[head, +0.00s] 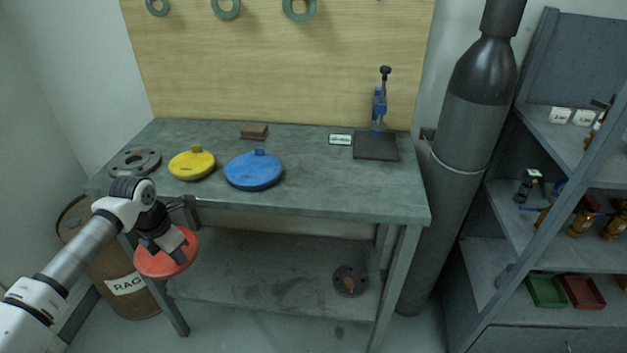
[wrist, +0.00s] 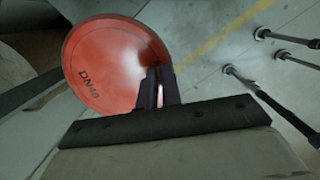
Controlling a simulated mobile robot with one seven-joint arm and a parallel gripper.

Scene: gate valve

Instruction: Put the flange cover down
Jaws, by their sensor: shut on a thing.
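A red round flange cover (head: 153,263) hangs in front of the workbench's front left, below the tabletop edge. My gripper (head: 181,256) is shut on it. In the wrist view the red cover (wrist: 110,62) carries the marking DN40, and the gripper fingers (wrist: 156,92) meet at its lower right part. A yellow cover (head: 191,166) and a blue cover (head: 254,172) lie on the bench top (head: 330,190). The grip point on the red cover is partly hidden by the fingers.
A grey flange (head: 135,162) lies at the bench's left end. A brown block (head: 254,131) and a blue press (head: 379,110) stand at the back. The bench's right front is clear. A rag drum (head: 122,285) stands at lower left, and another flange (head: 350,281) lies on the lower shelf.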

